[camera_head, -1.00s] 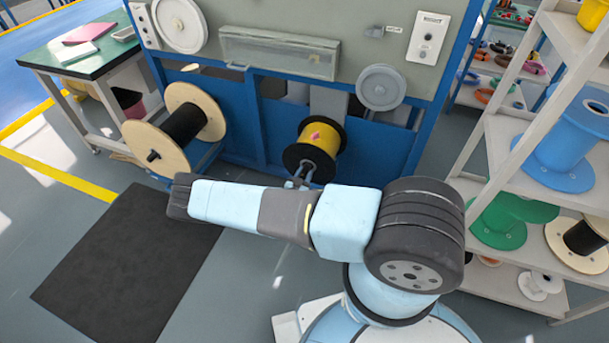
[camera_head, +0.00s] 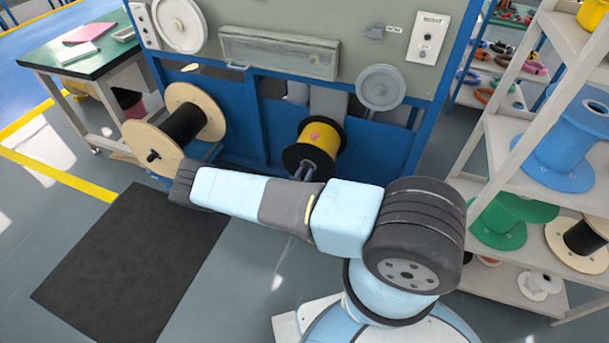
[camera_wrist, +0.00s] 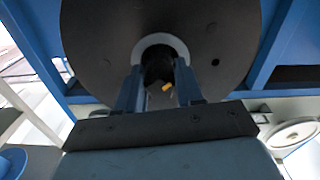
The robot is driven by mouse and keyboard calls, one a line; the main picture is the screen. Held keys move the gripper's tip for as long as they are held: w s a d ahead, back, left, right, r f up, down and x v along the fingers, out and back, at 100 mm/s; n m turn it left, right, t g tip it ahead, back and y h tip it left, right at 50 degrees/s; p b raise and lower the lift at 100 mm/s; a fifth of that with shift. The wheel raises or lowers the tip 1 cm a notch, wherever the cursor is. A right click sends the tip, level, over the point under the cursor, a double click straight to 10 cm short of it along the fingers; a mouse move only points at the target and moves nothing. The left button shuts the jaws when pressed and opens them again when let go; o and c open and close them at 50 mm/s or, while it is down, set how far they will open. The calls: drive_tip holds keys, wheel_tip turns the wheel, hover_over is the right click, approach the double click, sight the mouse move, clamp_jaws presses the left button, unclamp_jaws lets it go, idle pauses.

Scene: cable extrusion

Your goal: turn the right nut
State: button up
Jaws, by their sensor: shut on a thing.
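The right spool (camera_head: 321,140), yellow with black flanges, is mounted low on the machine. Its black flange (camera_wrist: 95,45) fills the upper wrist view, with a grey ring (camera_wrist: 160,41) around its centre. The dark right nut (camera_wrist: 157,63) sits at that centre, mostly in shadow. My gripper (camera_wrist: 157,78) is shut on it, one finger on each side. A small yellow mark shows between the fingers. In the head view my gripper (camera_head: 308,172) reaches the front of this spool, and my arm hides part of the fingers; the nut cannot be made out there.
A wooden spool with black cable (camera_head: 182,124) is on the machine's left. A shelf rack with spools (camera_head: 548,196) stands close on the right. A green-topped table (camera_head: 90,50) is at the back left. A dark mat (camera_head: 130,262) lies on open floor.

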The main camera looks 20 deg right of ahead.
drive_tip(key=shift+f, duration=0.15)
drive_tip(key=o, duration=1)
drive_tip(key=v, duration=1.4)
